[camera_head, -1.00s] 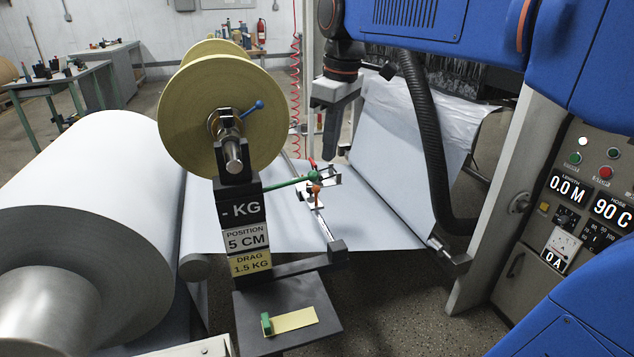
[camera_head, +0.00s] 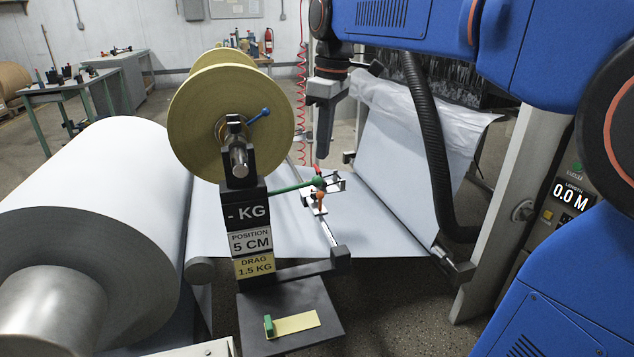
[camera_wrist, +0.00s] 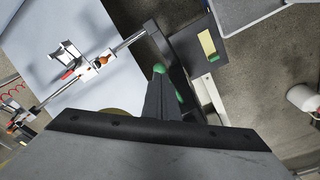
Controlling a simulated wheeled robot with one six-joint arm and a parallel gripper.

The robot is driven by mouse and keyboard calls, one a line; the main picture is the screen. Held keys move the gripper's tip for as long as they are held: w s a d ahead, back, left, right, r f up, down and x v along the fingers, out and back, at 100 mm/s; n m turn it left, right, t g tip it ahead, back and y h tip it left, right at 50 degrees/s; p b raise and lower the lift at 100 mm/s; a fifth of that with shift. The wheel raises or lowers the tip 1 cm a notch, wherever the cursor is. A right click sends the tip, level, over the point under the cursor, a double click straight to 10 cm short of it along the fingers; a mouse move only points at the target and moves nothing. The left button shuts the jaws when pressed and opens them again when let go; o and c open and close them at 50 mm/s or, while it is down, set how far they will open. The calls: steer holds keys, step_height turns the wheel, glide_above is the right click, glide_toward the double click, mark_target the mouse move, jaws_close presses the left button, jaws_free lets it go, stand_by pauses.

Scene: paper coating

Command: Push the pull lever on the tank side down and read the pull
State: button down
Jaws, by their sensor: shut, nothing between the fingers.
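The pull lever (camera_head: 290,187) is a green rod with a round green knob, sticking out to the right from the dark column (camera_head: 243,200) below the yellow roll. It is close to level, its knob end slightly higher. The column's top readout (camera_head: 247,214) shows "- KG", with no number. My gripper (camera_head: 322,157) is shut and empty, pointing down a little above the knob with a small gap in the head view. In the wrist view, the green knob (camera_wrist: 158,69) shows just past the tips of my shut fingers (camera_wrist: 160,80); whether they touch is unclear there.
Plates below read "POSITION 5 CM" and "DRAG 1.5 KG" (camera_head: 254,265). A slide bar with a red handle and orange knob (camera_head: 320,196) lies close beside the lever. A large white paper roll (camera_head: 120,180) stands left, and the web (camera_head: 390,185) runs behind.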

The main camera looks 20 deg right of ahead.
mark_target(321, 179)
steer(key=shift+w+a+f, duration=0.1)
steer(key=shift+f, duration=1.35)
steer(key=shift+w+a+f, duration=0.1)
steer(key=shift+f, duration=1.35)
steer(key=shift+f, duration=2.05)
steer(key=shift+s+r, duration=0.1)
steer(key=shift+s+d+r, duration=0.25)
steer(key=shift+s+d, duration=0.2)
steer(key=shift+d, duration=0.15)
steer(key=shift+s+d+r, duration=0.25)
steer(key=shift+s+d, duration=0.2)
steer(key=shift+d, duration=0.1)
